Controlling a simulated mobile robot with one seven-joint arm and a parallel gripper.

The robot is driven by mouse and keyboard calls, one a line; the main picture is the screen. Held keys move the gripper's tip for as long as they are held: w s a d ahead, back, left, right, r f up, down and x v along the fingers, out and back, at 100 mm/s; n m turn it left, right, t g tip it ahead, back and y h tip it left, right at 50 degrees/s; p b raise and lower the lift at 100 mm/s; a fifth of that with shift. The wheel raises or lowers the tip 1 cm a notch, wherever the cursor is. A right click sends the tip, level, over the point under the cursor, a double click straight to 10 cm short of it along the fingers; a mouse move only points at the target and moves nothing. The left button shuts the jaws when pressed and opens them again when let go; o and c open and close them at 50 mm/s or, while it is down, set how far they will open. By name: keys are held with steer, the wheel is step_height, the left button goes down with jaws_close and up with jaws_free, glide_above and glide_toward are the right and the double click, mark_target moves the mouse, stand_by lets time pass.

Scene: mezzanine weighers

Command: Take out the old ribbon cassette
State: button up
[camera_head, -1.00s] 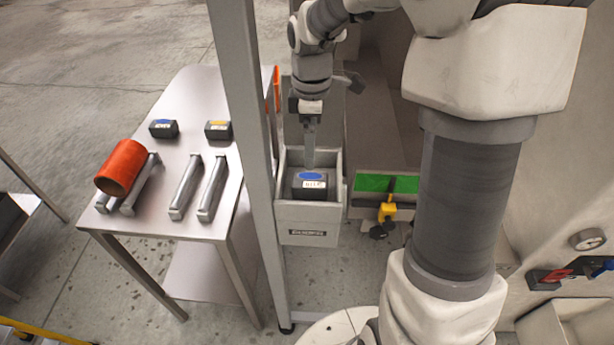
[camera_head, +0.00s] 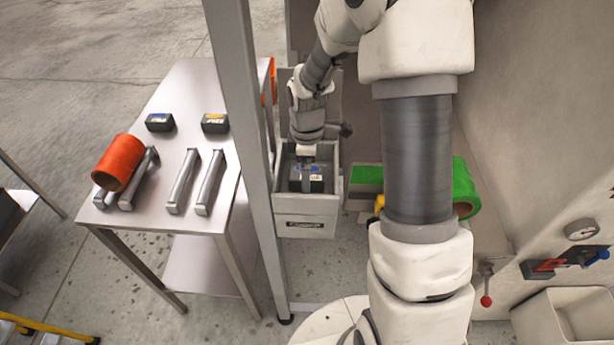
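A dark ribbon cassette (camera_head: 317,184) with a blue patch and a white label sits inside a grey open-topped housing (camera_head: 305,224). My gripper (camera_head: 304,172) is lowered into the housing, with its fingers down at the top of the cassette. The fingers are small and partly hidden by the wrist, so I cannot tell whether they are closed on it. Two more dark cassettes stand on the metal table at left: one with a blue patch (camera_head: 160,122) and one with a yellow-orange patch (camera_head: 215,123).
The steel table (camera_head: 175,95) also holds an orange roll (camera_head: 118,162) resting on metal rails, and a pair of bare rails (camera_head: 196,181). An upright post (camera_head: 243,130) stands between table and housing. A green roll (camera_head: 465,187) and a red-knobbed lever (camera_head: 486,298) are at right.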

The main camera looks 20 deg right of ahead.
steer(key=c, duration=1.5)
